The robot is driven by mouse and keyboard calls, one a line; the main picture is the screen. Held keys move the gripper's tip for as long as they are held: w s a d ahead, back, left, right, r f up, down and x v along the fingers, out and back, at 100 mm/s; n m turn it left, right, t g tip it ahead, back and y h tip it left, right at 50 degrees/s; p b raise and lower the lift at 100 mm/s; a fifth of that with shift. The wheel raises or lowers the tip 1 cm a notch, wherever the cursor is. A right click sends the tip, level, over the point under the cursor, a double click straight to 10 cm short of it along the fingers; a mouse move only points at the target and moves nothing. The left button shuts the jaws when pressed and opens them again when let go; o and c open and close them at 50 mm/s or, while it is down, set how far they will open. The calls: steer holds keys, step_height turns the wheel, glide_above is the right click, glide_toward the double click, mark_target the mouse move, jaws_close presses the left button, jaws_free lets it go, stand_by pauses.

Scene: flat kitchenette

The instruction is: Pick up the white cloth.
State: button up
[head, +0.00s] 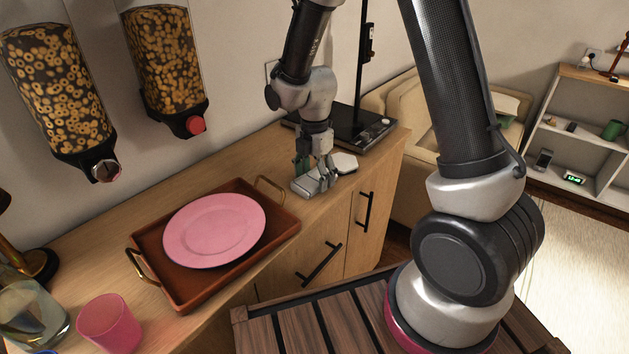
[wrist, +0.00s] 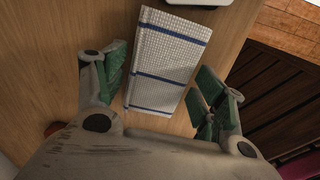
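The white cloth (wrist: 168,58) is a folded, waffle-textured rectangle with blue stripes, lying on the wooden counter. In the wrist view my gripper (wrist: 160,88) is open, with one green-padded finger on each side of the cloth's near part. The cloth's far part extends past the fingertips, and its near end is close to the gripper body. In the head view my gripper (head: 314,178) points down over the cloth (head: 303,188), which is partly hidden by the fingers. I cannot tell whether either finger touches it.
A brown tray (head: 284,222) with a pink plate (head: 214,230) lies left of my gripper. A small white object (head: 345,162) lies just beyond the cloth, near a black-topped appliance (head: 372,135). The counter's front edge is close on the right.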

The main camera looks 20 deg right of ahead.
mark_target(315, 176)
steer(key=c, duration=0.4)
steer(key=shift+c, duration=0.2)
step_height(315, 176, up, 10)
steer(key=o, duration=0.4)
steer(key=c, duration=0.3)
steer(key=shift+c, duration=0.2)
